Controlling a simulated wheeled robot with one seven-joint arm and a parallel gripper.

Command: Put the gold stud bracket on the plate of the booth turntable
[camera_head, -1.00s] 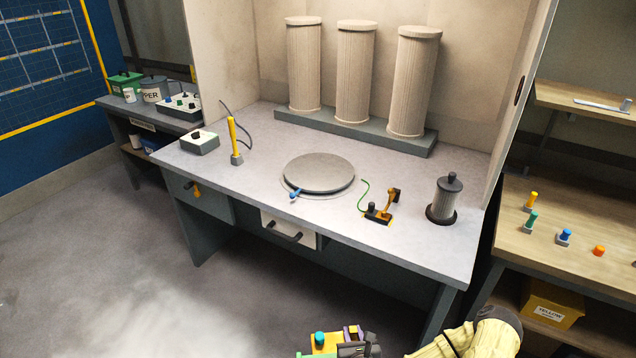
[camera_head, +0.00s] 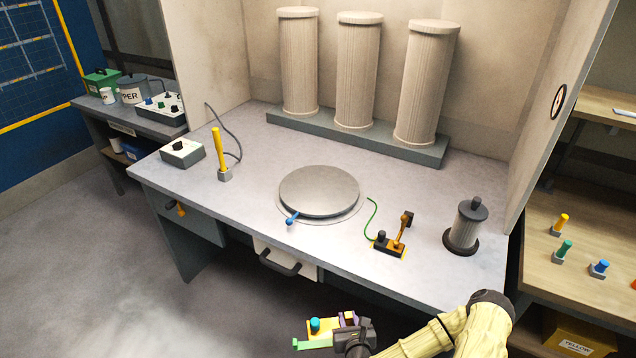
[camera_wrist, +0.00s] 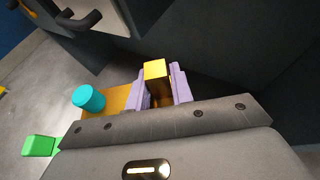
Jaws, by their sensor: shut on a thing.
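My gripper (camera_head: 347,319) has purple finger pads and is in front of the bench, low in the head view. It is shut on the gold stud bracket (camera_head: 322,327), which has a cyan stud and a green tab. In the wrist view the gold upright of the bracket (camera_wrist: 157,78) sits between the purple pads of my gripper (camera_wrist: 163,88). The cyan stud and the green tab stick out to the left there. The booth turntable's round grey plate (camera_head: 320,190) is bare, on the bench top, with a small blue handle at its front edge.
On the bench (camera_head: 150,180), an orange-and-black clamp device (camera_head: 393,242) and a dark-capped canister (camera_head: 466,226) stand right of the turntable. A yellow wand (camera_head: 218,150) and control box (camera_head: 183,152) are to its left. Three ribbed columns (camera_head: 357,70) stand behind. Drawer handles project at the front.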

